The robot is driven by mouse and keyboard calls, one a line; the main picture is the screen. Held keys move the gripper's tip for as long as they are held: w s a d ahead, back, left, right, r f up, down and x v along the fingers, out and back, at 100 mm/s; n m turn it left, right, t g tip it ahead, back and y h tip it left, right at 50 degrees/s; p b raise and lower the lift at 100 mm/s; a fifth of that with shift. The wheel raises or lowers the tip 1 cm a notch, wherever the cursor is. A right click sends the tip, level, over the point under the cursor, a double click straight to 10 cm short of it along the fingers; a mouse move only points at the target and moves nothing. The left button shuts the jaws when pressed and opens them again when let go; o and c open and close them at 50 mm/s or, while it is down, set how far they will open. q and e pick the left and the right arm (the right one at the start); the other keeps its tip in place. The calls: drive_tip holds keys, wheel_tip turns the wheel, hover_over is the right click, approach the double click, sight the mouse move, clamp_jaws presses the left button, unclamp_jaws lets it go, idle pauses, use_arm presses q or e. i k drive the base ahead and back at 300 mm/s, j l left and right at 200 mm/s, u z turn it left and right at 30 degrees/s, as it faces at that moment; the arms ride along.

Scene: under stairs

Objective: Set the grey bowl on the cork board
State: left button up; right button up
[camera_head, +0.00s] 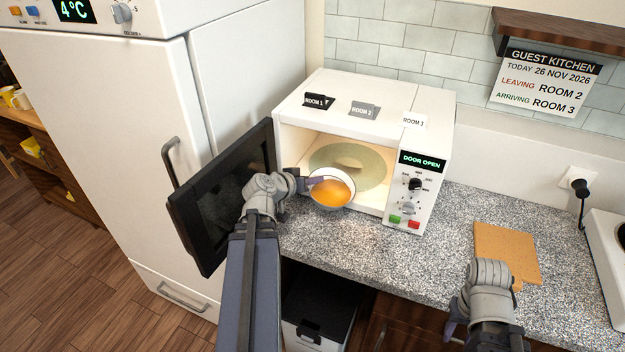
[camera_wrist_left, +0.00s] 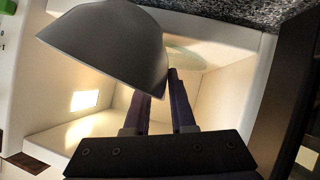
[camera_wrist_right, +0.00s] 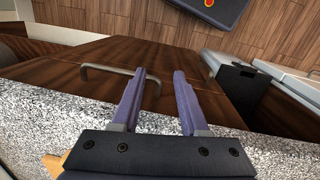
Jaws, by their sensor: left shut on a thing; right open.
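The bowl (camera_head: 331,203) holds orange liquid and sits at the front of the open microwave (camera_head: 365,134). Its inside looks white in the head view, and its outside is grey in the left wrist view (camera_wrist_left: 112,48). My left gripper (camera_head: 310,183) is shut on the bowl's rim; its fingers also show in the left wrist view (camera_wrist_left: 162,95). Whether the bowl's base touches anything is unclear. The cork board (camera_head: 506,246) lies flat on the counter to the right, partly hidden by my right arm. My right gripper (camera_wrist_right: 158,82) is open and empty near the counter's front edge.
The microwave door (camera_head: 222,196) stands open to the left, beside my left arm. A turntable (camera_head: 347,160) is inside. The speckled counter (camera_head: 440,215) is clear between microwave and cork board. A white appliance (camera_head: 608,262) stands at far right, near a plugged cable (camera_head: 581,200).

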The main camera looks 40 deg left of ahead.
sight(507, 249)
drive_tip(key=k+l, duration=0.15)
drive_tip(key=k, duration=0.3)
drive_tip(key=i+l, duration=0.1)
drive_tip(key=l, duration=0.25)
drive_tip(key=i+l, duration=0.1)
drive_tip(key=l, duration=0.25)
drive_tip(key=i+l, duration=0.1)
drive_tip(key=l, duration=0.3)
drive_tip(key=i+l, duration=0.1)
drive_tip(key=l, duration=0.25)
drive_tip(key=i+l, duration=0.35)
drive_tip(key=l, duration=0.2)
